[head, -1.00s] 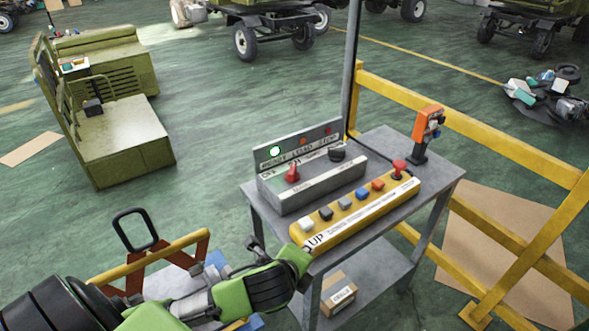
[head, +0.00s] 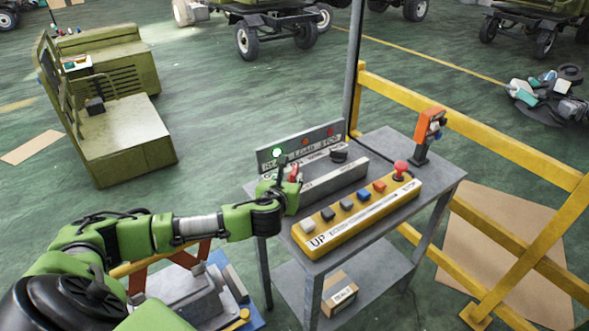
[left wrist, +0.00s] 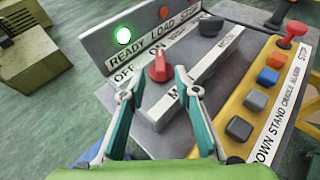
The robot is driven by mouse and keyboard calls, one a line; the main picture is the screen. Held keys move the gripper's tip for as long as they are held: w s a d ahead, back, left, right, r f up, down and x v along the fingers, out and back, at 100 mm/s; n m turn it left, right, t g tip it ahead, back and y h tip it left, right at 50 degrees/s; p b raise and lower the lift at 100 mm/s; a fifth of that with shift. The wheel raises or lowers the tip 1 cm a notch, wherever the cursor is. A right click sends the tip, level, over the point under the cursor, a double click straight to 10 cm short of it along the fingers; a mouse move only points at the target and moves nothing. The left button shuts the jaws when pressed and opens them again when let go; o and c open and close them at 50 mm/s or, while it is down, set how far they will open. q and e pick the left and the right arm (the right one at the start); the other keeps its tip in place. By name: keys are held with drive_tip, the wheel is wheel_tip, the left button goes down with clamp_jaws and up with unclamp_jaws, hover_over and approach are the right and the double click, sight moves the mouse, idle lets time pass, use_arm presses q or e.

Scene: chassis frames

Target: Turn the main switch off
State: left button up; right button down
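The red main switch knob (head: 294,172) sits on the grey control box (head: 335,185), beside the "OFF" and "ON" lettering. In the left wrist view the red knob (left wrist: 160,66) stands upright, nearer "ON" than "OFF". My left gripper (head: 284,178) is at the near left end of the box. In the left wrist view its two teal fingers (left wrist: 159,79) are spread, with the knob just beyond and between their tips. Contact cannot be told. The green lamp (left wrist: 124,36) above "READY" is lit. My right gripper is not in view.
A black knob (head: 339,156) is farther along the box. A yellow button pendant (head: 330,239) with several buttons lies in front, and an orange device (head: 429,124) stands at the table's right. A yellow railing (head: 480,134) runs behind. A grey upright panel (left wrist: 95,51) backs the box.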

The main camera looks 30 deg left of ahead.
sight(294, 171)
use_arm(q)
drive_tip(key=p+x, duration=0.1)
drive_tip(key=x, duration=0.7)
drive_tip(key=shift+w+a+f, duration=0.15)
drive_tip(key=shift+w, duration=0.05)
clamp_jaws()
